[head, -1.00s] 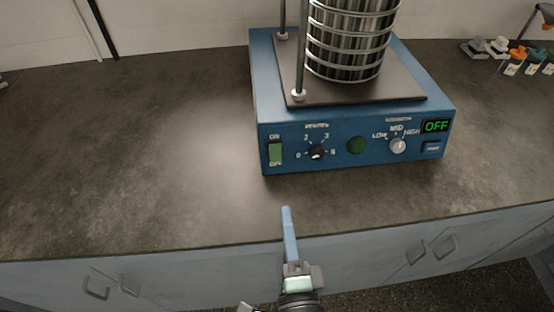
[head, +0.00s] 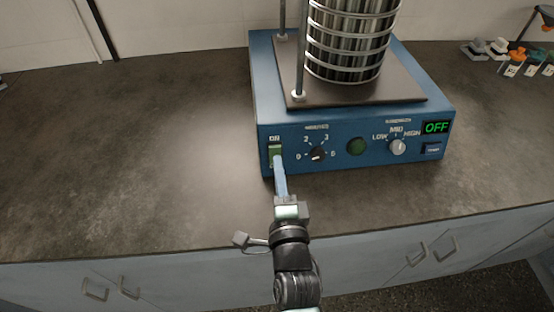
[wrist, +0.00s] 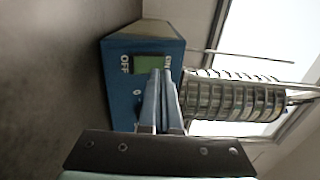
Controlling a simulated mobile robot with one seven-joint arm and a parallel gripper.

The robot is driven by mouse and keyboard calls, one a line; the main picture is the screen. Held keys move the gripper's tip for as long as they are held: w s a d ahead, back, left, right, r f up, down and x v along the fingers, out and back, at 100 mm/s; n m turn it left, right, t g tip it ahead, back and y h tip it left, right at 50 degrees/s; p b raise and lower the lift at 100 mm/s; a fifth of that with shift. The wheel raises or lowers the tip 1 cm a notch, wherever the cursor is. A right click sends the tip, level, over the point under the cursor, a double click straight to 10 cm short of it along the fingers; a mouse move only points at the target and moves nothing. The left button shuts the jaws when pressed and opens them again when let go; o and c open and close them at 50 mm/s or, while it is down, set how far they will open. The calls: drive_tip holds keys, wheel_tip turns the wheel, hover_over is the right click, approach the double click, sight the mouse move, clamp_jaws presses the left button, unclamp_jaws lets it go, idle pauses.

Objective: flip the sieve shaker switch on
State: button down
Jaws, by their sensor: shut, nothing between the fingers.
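The blue sieve shaker (head: 330,162) stands on the counter with a stack of metal sieves on top. Its green rocker switch (head: 275,151) is at the left end of the front panel, under the ON label. The display (head: 436,127) reads OFF. My gripper (head: 279,168) is shut and empty, its fingertips at the lower part of the switch and hiding it. In the wrist view the switch (wrist: 146,64) lies just beyond the fingertips (wrist: 160,74), between the OFF and ON labels. I cannot tell whether the fingertips touch it.
The counter (head: 130,150) left of the shaker is clear.

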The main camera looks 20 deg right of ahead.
sight(275, 154)
drive_tip(key=shift+x, duration=1.2)
drive_tip(key=shift+w+r+p, duration=0.15)
drive_tip(key=shift+r+p, duration=0.2)
drive_tip(key=shift+p, duration=0.35)
drive_tip(key=shift+f, duration=0.35)
